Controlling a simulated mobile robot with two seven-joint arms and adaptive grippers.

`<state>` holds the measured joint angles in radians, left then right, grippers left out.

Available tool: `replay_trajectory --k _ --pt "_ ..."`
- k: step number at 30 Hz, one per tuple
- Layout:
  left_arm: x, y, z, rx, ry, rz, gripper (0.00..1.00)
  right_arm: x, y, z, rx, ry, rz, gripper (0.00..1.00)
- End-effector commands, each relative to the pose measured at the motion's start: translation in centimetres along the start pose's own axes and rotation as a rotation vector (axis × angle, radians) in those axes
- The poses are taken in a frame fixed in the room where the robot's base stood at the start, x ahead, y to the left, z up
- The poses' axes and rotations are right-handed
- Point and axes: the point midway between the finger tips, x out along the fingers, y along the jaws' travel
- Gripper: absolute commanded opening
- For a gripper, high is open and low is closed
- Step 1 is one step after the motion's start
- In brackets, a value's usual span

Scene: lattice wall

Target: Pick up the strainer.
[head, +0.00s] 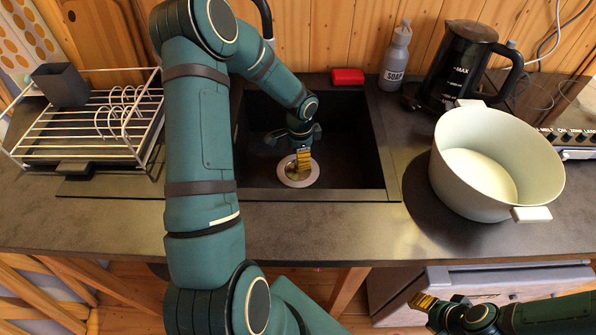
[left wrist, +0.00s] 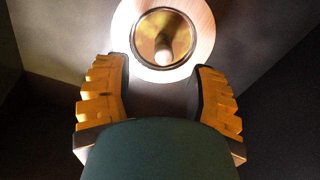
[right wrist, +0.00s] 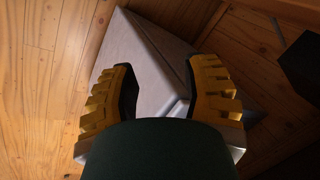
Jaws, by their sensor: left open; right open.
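The strainer (head: 291,171) is a small round piece with a gold-coloured middle, down in the dark sink. It sits within a pale ring on the sink floor. In the left wrist view the strainer (left wrist: 166,38) shows a dark rim and a central knob, beyond my fingertips. My left gripper (head: 303,158) is inside the sink, just above the strainer. Its yellow fingers (left wrist: 158,75) are open, with nothing between them, and partly hide the strainer in the head view. My right gripper (head: 421,301) is low in front of the counter. It is open and empty in the right wrist view (right wrist: 158,75).
The sink (head: 374,140) has raised walls around my left gripper. A large white pot (head: 448,165) stands right of it, with a black kettle (head: 456,65), soap bottle (head: 396,58) and red sponge (head: 347,77) behind. A dish rack (head: 84,118) stands left. A drawer (head: 470,278) is near my right gripper.

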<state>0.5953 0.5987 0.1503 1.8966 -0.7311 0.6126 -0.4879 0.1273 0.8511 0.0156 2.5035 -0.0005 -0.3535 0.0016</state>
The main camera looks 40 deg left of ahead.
Motion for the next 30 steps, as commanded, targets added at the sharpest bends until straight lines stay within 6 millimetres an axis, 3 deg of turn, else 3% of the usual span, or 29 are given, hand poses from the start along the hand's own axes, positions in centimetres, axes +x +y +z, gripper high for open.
replay_trajectory --k 10,18,23,30 --pt "4.6 -0.2 0.5 0.001 -0.001 0.002 0.56 1.5 0.6 -0.2 -0.001 0.007 0.000 0.47" --pt "4.8 -0.3 0.5 0.000 0.000 0.000 0.59 1.5 0.6 -0.2 -0.001 0.008 0.000 0.47" --pt "4.8 -0.3 0.5 0.000 0.000 0.000 0.03 1.5 0.5 -0.2 -0.001 0.008 0.000 0.47" --pt "4.8 -0.3 0.4 0.000 0.000 0.000 0.00 1.5 0.6 -0.2 -0.001 0.008 0.000 0.47"
